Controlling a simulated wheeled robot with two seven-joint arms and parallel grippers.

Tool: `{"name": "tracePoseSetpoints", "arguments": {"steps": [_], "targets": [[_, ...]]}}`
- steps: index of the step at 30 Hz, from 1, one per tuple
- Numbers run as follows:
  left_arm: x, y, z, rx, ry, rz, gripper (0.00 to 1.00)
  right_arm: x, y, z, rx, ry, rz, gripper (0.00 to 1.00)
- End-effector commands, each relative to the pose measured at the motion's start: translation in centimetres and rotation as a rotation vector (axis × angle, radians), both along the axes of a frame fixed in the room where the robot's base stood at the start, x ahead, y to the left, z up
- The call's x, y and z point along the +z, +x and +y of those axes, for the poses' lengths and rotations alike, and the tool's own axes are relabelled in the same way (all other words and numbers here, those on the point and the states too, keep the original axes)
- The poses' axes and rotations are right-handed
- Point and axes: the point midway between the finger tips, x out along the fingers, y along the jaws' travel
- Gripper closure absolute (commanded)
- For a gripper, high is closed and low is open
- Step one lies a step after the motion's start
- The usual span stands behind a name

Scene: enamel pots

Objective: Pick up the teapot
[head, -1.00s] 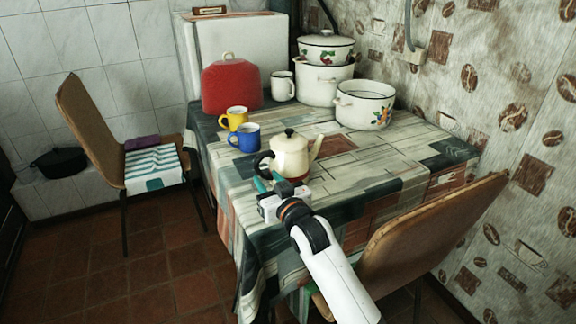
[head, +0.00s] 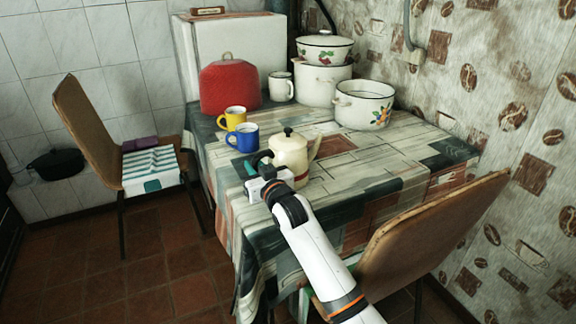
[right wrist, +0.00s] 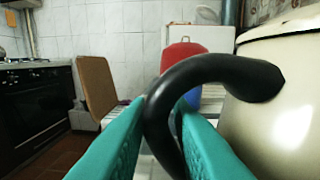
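The cream enamel teapot (head: 290,155) with a black knob and black handle stands upright on the table, spout to the right. My right gripper (head: 262,165) is at its handle side in the head view. In the right wrist view, the black handle (right wrist: 160,110) passes between the two teal fingers (right wrist: 161,112), which are apart with the handle between them; I see no clear grip on it. The teapot's pale body (right wrist: 285,100) fills the right of that view. The far finger is mostly hidden in the head view. My left gripper is not in view.
A blue mug (head: 243,139) and a yellow mug (head: 233,118) stand close behind the teapot. A red cover (head: 230,88), a white mug (head: 280,87) and white pots (head: 364,104) stand farther back. Chairs stand at left (head: 92,130) and right front (head: 425,245). The table's right side is clear.

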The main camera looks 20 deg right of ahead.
Motion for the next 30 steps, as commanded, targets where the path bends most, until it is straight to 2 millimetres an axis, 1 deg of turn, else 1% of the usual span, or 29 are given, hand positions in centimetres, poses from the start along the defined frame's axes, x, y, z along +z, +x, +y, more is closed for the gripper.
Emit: {"name": "tracePoseSetpoints", "arguments": {"steps": [1, 3, 30], "targets": [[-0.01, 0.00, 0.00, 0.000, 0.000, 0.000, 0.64, -0.01, -0.01, 0.00, 0.000, 0.000, 0.000, 0.89], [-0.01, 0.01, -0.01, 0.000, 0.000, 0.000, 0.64, -0.01, -0.02, 0.00, 0.000, 0.000, 0.000, 1.00], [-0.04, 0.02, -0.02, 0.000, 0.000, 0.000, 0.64, -0.15, -0.04, 0.08, 0.002, 0.006, 0.004, 1.00]]}}
